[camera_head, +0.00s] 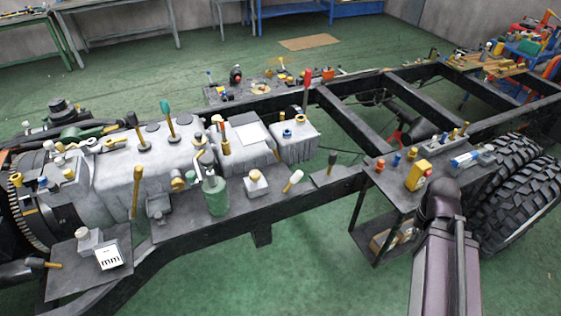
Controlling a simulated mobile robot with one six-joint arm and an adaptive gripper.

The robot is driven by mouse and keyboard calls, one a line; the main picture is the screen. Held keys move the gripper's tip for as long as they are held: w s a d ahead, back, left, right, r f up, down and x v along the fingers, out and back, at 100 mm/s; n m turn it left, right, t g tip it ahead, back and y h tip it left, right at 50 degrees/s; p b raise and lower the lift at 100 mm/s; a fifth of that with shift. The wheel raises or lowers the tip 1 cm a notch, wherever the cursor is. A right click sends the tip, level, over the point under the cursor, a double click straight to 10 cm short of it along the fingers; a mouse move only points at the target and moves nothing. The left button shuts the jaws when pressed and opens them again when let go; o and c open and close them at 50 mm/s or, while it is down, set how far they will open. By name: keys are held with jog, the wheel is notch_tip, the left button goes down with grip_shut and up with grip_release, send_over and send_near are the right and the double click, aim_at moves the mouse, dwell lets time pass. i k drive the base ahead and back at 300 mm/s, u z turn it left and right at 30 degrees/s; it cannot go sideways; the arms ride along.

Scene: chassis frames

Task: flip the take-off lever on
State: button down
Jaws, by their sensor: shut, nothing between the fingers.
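Several levers stand on the grey gearbox housings of the chassis, and I cannot tell which is the take-off lever. One with a teal handle (166,109) and one with a black handle (132,121) stand on the large left housing (110,172). A yellow lever (137,190) stands at its front, and a short black-topped lever (332,160) stands on the rail at centre. My arm rises at the lower right; my gripper is not visible.
A side table (395,190) with a yellow box (418,176) and small knobs stands near my arm, beside large tyres (520,200). A green bottle (215,195) and white-topped knobs stand on the front ledge. Black frame rails (345,120) run to the back right. Green floor is open in front.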

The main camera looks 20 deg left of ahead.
aim_at(269, 140)
jog(key=z, duration=0.05)
jog(key=k, duration=0.2)
jog(key=u, duration=1.25)
jog(key=i, duration=1.05)
jog(key=z, duration=0.15)
jog(key=k, duration=0.9)
